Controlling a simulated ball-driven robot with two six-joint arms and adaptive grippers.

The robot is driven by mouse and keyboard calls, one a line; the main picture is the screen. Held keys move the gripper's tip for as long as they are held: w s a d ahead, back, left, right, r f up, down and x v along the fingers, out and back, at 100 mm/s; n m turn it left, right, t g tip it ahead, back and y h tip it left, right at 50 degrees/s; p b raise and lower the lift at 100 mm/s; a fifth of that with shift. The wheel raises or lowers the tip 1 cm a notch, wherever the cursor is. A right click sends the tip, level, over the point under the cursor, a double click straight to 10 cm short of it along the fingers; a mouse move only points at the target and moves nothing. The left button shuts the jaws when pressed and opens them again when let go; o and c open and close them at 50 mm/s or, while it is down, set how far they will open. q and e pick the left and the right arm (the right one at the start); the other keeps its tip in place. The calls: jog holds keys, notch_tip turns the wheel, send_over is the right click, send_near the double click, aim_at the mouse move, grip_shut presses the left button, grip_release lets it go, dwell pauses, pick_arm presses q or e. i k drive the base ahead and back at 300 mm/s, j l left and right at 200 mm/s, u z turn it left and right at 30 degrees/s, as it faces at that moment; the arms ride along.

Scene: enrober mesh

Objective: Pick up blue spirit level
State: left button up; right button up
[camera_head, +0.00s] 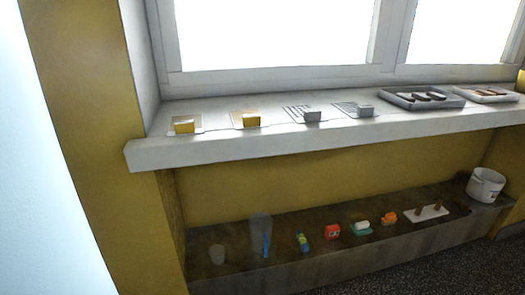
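A narrow blue item (265,246) stands upright at a clear tall container (260,228) on the low dark ledge; I cannot tell whether it is inside or in front. To its right lies a small block (303,242) in blue, green and yellow. Both are small, and I cannot tell for certain which one is the blue spirit level. Neither of my grippers is in view.
The low ledge (225,277) also holds a clear cup (217,254), a red item (332,231), a white-and-green item (361,228), an orange item (389,218), a white board (427,213) and a white bucket (486,185). The white sill (220,146) above overhangs, carrying blocks and trays.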

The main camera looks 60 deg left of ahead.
aim_at(302, 241)
jog(key=u, duration=1.4)
jog(key=i+l+u, duration=0.3)
jog(key=l, duration=0.3)
jog(key=i+l+u, duration=0.1)
jog(key=i+l, duration=0.15)
jog(key=i+l+u, duration=0.15)
jog(key=l, duration=0.3)
jog(key=i+l+u, duration=0.15)
jog(key=l, duration=0.25)
